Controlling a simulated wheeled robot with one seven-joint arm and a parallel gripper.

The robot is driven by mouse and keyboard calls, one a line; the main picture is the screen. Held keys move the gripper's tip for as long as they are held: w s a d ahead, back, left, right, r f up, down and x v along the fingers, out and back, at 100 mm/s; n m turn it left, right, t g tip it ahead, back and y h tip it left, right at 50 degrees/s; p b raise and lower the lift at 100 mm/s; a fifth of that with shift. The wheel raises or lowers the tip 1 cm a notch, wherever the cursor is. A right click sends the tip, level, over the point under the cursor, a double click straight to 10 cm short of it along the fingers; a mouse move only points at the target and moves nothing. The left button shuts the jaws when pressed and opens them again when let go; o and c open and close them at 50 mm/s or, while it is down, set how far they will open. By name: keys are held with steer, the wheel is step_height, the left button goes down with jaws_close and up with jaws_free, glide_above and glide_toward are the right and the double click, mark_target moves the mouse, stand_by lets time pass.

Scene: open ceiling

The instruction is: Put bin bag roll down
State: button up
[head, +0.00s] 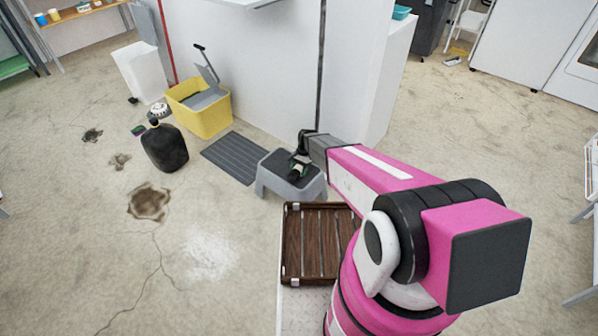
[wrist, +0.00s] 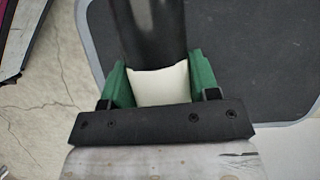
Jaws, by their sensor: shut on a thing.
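The bin bag roll is a black cylinder with a white band (wrist: 153,35); its far end runs out of the top of the wrist view. My gripper's green fingers (wrist: 158,78) are shut on it around the white band. In the head view my gripper (head: 299,168) is over the grey step stool (head: 268,182), and the roll shows only as a small dark and pale shape there. The stool's dark top (wrist: 265,65) lies behind the roll in the wrist view. I cannot tell whether the roll touches it.
A brown slatted wooden tray (head: 293,245) is in front of the stool. A ribbed grey mat (head: 232,157) lies behind it to the left. A white wall is behind.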

mark_target(296, 169)
steer(key=r, duration=0.2)
steer(key=s+r, duration=0.1)
steer(key=r, duration=0.1)
steer(key=shift+a+r, duration=0.1)
steer(key=shift+a, duration=0.2)
steer(key=s+a+r, duration=0.6)
steer(key=s+a, duration=0.1)
steer(key=shift+a, duration=0.35)
